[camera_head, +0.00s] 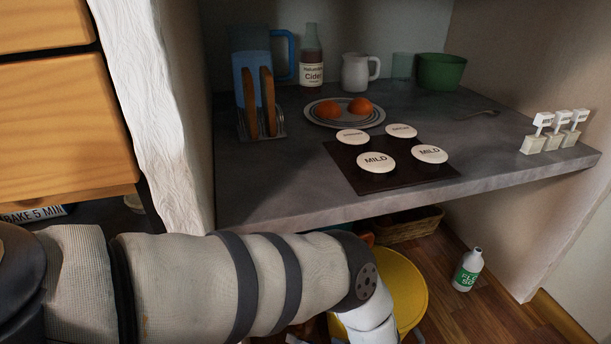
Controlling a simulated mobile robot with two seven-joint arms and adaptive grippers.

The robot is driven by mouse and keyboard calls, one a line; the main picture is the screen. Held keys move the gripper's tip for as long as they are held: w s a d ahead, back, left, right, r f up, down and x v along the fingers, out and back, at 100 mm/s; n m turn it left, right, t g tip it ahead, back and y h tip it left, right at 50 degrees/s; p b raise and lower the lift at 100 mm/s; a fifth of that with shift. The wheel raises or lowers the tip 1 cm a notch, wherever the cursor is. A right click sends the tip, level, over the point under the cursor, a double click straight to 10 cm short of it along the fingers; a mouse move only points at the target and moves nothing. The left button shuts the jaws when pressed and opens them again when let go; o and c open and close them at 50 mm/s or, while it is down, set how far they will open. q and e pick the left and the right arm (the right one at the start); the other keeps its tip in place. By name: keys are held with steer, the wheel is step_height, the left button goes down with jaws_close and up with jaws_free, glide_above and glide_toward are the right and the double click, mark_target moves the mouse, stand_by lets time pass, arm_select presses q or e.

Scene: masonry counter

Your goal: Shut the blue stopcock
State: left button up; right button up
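I see no blue stopcock in this view; the low area below the counter is largely covered by my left arm. My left arm comes in from the left across the bottom and bends downward near the yellow round thing, and its gripper is out of frame. My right gripper is not in view.
The grey counter (285,196) holds a blue jug (249,50), a cider bottle (312,62), a plate of orange fruit (318,113), a dark board (352,173) with several labelled discs, and white stands (533,143). Below are a basket (408,229), a yellow round thing (408,290) and a bottle (467,270).

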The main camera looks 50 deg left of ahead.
arm_select(q)
steer(key=o, duration=1.2)
steer(key=v, duration=1.2)
steer(key=shift+s, duration=0.15)
